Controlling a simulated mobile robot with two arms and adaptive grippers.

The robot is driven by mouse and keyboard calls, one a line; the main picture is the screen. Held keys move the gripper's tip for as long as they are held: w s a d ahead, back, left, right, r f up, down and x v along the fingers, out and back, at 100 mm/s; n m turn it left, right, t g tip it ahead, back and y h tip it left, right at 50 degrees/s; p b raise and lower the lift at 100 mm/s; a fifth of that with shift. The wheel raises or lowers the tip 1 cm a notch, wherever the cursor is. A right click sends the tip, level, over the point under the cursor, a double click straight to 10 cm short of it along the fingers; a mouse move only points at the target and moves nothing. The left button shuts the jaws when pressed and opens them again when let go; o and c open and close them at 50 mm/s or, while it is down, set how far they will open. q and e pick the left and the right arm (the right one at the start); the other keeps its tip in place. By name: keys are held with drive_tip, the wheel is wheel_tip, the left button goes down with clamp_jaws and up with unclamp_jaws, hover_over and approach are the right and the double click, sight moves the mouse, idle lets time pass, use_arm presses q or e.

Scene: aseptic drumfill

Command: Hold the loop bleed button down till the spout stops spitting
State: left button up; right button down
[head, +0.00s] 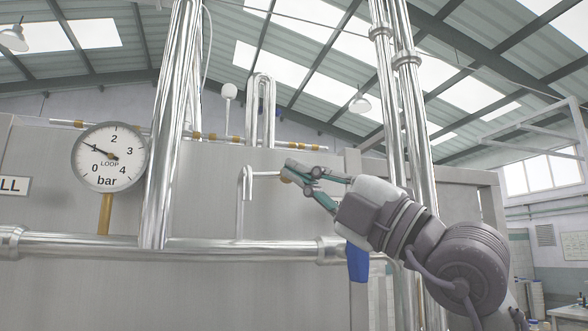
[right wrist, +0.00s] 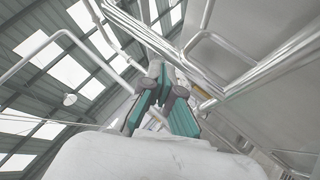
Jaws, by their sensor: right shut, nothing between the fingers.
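My right gripper (head: 290,170) reaches in from the right, its fingers shut with nothing between them. Its tips are at a small brownish fitting (head: 284,179) on the end of a thin horizontal pipe. I cannot tell whether they touch it, and no button face shows. The thin spout pipe (head: 241,190) bends downward left of the fitting; no liquid is visible at its end. The right wrist view shows the green-padded fingers (right wrist: 161,80) close together, the button not discernible. My left gripper is not in view.
Thick upright steel pipes (head: 172,130) stand left of the gripper, with more (head: 405,110) behind my right arm. A horizontal pipe (head: 230,248) crosses below. A blue object (head: 357,262) hangs under the wrist. A steel panel (head: 60,260) fills the background.

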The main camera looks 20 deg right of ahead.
drive_tip(key=d+r+m+t+h, duration=0.1)
drive_tip(key=s+d+r+m+t+h, duration=0.1)
drive_tip(key=d+r+h, duration=0.1)
drive_tip(key=shift+r+m+t, duration=0.15)
drive_tip(key=shift+m+t, duration=0.25)
drive_tip(key=shift+w, duration=0.15)
drive_tip(key=w+p, duration=0.4)
drive_tip(key=w, duration=0.4)
drive_tip(key=shift+w+a, duration=0.25)
drive_tip(key=shift+w, duration=0.1)
drive_tip(key=shift+s, duration=0.1)
drive_tip(key=shift+w, duration=0.25)
idle(0.7)
drive_tip(key=shift+w, duration=0.25)
